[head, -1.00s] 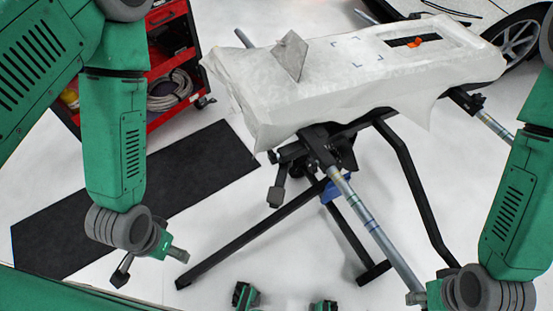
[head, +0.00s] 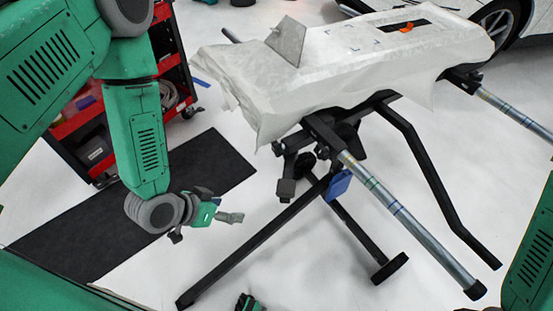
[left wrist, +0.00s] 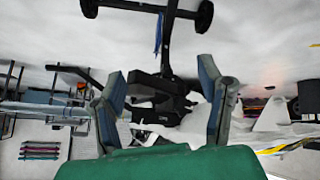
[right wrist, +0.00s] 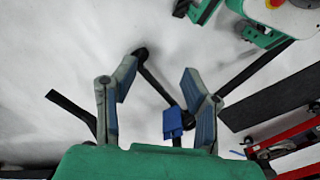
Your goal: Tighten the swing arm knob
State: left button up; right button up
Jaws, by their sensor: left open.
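A black folding stand (head: 255,240) holds a long panel draped in white wrap (head: 330,85). Below the panel's near end is a dark joint with a black knob-like block (head: 285,188) hanging from it; I cannot tell for sure that this is the swing arm knob. My left gripper (head: 210,214) is open and empty, left of this block and apart from it. In the left wrist view, the dark joint (left wrist: 165,95) shows beyond and between its spread fingers.
A blue piece (head: 339,185) hangs on the stand's leg. Silver tubes (head: 405,218) stick out to the right. A red tool cart (head: 80,122), black mat (head: 130,200) and car (head: 495,22) stand around.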

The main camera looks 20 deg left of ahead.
pick_arm(q)
jog(key=w+f+m+t+h+b, duration=0.2)
jog(key=w+t+h+b, duration=0.25)
jog(key=w+b, duration=0.35)
jog(key=m+t+h+b, duration=0.3)
jog(key=b, duration=0.1)
send_near(275, 151)
jog(key=d, duration=0.2)
jog(key=shift+n+y, duration=0.25)
jog(key=shift+n, duration=0.05)
jog(key=x, duration=0.2)
jog(key=a+b+x, duration=0.1)
jog(key=x, duration=0.2)
jog(key=w+x, duration=0.1)
jog(key=x, duration=0.2)
jog(key=shift+w+a+f+b, duration=0.1)
jog(key=shift+w+b, duration=0.05)
jog(key=shift+b, duration=0.2)
jog(key=shift+w+d, duration=0.2)
jog(key=shift+d, duration=0.3)
jog(key=shift+a, duration=0.2)
jog(key=c, duration=1.2)
